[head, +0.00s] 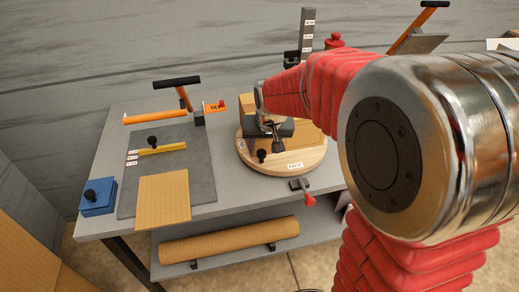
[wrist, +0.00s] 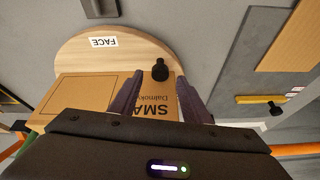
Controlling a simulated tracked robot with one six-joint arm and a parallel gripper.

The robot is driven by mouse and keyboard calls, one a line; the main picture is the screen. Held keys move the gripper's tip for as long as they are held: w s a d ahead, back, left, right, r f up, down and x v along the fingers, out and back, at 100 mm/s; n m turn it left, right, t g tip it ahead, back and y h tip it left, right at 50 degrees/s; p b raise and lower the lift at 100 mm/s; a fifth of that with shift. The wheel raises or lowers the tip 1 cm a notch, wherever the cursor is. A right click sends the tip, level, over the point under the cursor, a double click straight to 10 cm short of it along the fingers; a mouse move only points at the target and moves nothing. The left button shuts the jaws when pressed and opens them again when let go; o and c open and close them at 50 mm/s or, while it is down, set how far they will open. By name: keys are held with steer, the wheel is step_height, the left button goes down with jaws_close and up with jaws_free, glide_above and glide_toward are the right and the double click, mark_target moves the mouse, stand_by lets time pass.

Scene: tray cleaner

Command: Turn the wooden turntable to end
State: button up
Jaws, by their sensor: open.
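The round wooden turntable (head: 309,159) sits on the grey table in the head view, with a white label on its near part. In the wrist view the turntable (wrist: 75,50) shows its label reading "FACE". A cardboard box (wrist: 75,95) with printed letters lies on it; it also shows in the head view (head: 304,134), partly behind my arm. A black knob (wrist: 160,72) stands upright on the turntable side, between my fingers in the picture. My gripper (wrist: 157,88) is open and points down over the box and knob. Whether a finger touches the knob, I cannot tell.
A red-handled clamp (head: 305,192) is at the table's front edge. To the left are a grey mat (head: 205,165) with a cardboard sheet (head: 163,197) and yellow bar (head: 163,149), and a blue block (head: 98,201). A labelled grey post (head: 306,35) stands behind. A cardboard roll (head: 230,240) lies below.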

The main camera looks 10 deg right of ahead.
mark_target(261, 153)
steer(key=shift+x, duration=1.65)
steer(key=shift+c, duration=0.3)
jaws_close()
steer(key=shift+a, duration=0.35)
steer(key=shift+d, duration=0.15)
